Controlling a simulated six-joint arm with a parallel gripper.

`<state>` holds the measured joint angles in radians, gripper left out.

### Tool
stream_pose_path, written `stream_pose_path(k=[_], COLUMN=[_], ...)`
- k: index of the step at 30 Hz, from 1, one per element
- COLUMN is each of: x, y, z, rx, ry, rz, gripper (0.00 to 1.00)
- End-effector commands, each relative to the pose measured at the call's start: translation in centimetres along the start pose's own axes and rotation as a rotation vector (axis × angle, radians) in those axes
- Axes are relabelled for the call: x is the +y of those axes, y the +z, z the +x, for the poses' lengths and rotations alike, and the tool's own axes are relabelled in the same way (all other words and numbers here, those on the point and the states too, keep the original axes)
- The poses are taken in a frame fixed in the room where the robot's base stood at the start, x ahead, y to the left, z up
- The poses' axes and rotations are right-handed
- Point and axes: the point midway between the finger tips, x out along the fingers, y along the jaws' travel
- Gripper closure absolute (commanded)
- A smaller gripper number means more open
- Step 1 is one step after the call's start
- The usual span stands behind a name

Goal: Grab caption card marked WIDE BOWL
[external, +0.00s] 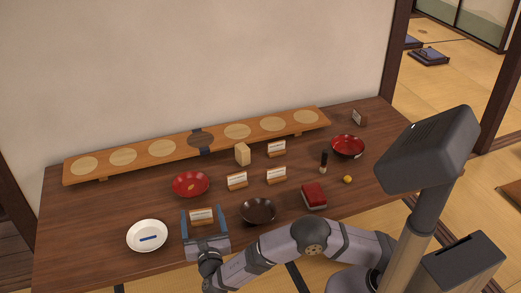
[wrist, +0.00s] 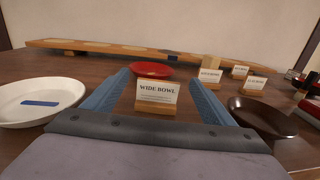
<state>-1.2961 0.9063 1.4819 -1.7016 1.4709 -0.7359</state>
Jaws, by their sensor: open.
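The caption card marked WIDE BOWL (wrist: 157,94) stands upright in a small wooden holder on the table, with its text facing my wrist camera. In the external view the same card (external: 202,215) is between my fingers. My gripper (external: 204,213) is low over the table and open, one blue finger on each side of the card. In the wrist view my gripper (wrist: 160,85) shows a gap between each finger and the card. The fingers appear to reach past the card toward the red bowl.
A white plate (external: 147,236) with a blue strip is close on the left. A dark bowl (external: 258,211) is close on the right. A red bowl (external: 191,184) stands behind. Other cards (external: 237,181), a red box (external: 314,195) and a long raised wooden board (external: 150,160) are farther off.

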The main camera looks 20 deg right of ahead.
Motion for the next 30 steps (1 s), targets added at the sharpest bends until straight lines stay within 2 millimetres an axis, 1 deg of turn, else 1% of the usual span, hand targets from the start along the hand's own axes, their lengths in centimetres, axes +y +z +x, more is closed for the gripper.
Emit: stream_pose_path(k=[1,5,13,20,23,30], x=[0.1,0.1,0.0,0.0,0.0,0.1], y=[-0.3,-0.5,-0.5,-0.5,-0.5,-0.7], z=[-0.4,-0.5,1.4,2.0,3.0,6.0], rx=[0.01,0.018,0.017,0.016,0.015,0.016], ry=[0.002,0.0,-0.001,-0.002,-0.003,-0.002], rz=[-0.006,-0.011,-0.011,-0.01,-0.01,-0.01], gripper=[0.22,0.22,0.22,0.22,0.22,0.22])
